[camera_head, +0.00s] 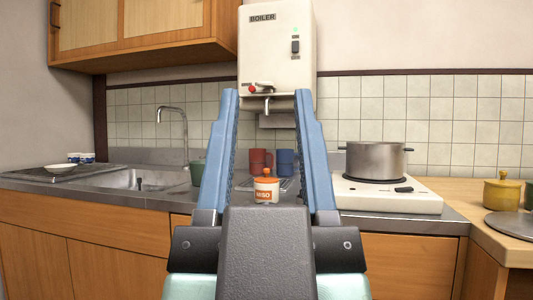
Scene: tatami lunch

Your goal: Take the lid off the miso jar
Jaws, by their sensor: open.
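The miso jar (266,194) is a small white jar with an orange "MISO" label, standing upright on the grey counter. Its orange lid (266,179) with a small knob sits on top. My gripper (265,95) is open and empty, its two blue fingers pointing away from me. In the picture the jar shows in the gap between the fingers, low down near their bases. The fingers do not appear to touch it. The bottom edge of the jar is close to my dark gripper body, which hides the counter in front.
A red mug (261,160) and a blue mug (286,162) stand behind the jar, with a green mug (197,172) to the left. The boiler (278,60) hangs above. A pot (375,160) sits on the stove (390,196) at right. The sink (135,178) lies left.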

